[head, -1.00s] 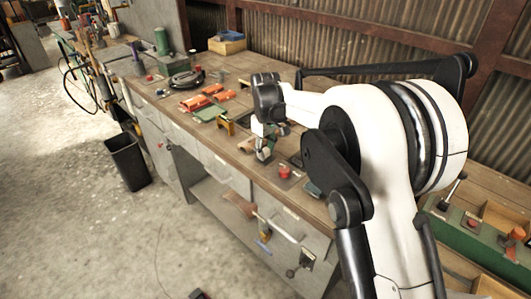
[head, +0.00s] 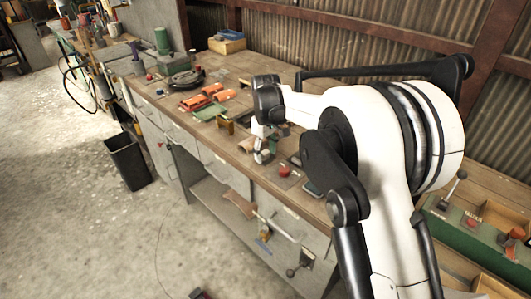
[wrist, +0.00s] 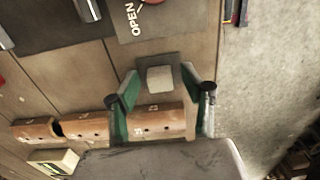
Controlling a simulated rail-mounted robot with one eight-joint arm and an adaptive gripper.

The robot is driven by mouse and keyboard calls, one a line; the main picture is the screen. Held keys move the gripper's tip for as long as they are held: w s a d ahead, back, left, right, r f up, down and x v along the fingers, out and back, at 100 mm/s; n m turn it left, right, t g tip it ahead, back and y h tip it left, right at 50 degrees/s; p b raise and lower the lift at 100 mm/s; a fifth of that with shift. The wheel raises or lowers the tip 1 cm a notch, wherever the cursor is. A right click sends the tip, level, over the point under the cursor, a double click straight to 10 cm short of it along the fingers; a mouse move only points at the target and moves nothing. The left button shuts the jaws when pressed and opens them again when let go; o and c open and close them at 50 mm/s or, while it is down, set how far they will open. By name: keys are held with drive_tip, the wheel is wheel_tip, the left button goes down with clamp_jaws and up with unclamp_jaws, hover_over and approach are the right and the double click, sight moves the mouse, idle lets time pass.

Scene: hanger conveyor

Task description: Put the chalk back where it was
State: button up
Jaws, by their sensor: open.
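The chalk looks like a small pale grey-white block (wrist: 160,79) on a dark square pad (wrist: 144,62) in the wrist view. My gripper (wrist: 159,86) is open, with one green-sided finger on each side of the block in the picture. I see no finger touching the block, and the height gap cannot be told. In the head view my gripper (head: 264,150) points down over the workbench (head: 165,107), near its front edge. The chalk cannot be made out there.
A plate marked OPEN (wrist: 150,19) lies above the pad. The bench edge is close on the right. A red button (head: 284,170) and orange blocks (head: 200,100) sit on the bench.

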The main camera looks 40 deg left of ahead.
sight(266, 152)
wheel_tip(266, 152, up, 12)
idle(0.4)
drive_tip(key=w+d+r+m+t+y, duration=0.1)
drive_tip(key=w+d+r+m, duration=0.1)
drive_tip(key=d+r, duration=0.5)
drive_tip(key=w+d+r+m, duration=0.2)
drive_tip(key=d, duration=0.9)
drive_tip(key=s+d+r+m+t, duration=0.1)
drive_tip(key=d+r+m, duration=0.1)
drive_tip(key=d, duration=0.7)
drive_tip(key=s+d+r+m+t, duration=0.1)
drive_tip(key=d+r+m, duration=0.15)
drive_tip(key=d, duration=0.65)
drive_tip(key=s+d+m+t, duration=0.1)
drive_tip(key=s+d+m, duration=0.1)
drive_tip(key=s+d, duration=0.5)
drive_tip(key=s+d+m+t, duration=0.1)
drive_tip(key=s+d+m, duration=0.15)
drive_tip(key=d, duration=0.85)
drive_tip(key=s+d+f+m+t+h, duration=0.1)
drive_tip(key=s+d+f+m+t, duration=0.1)
drive_tip(key=s+d+f, duration=0.6)
drive_tip(key=s+d+m, duration=0.1)
drive_tip(key=s+d, duration=0.1)
drive_tip(key=s, duration=0.2)
drive_tip(key=shift+f+m, duration=0.2)
drive_tip(key=shift+m, duration=0.1)
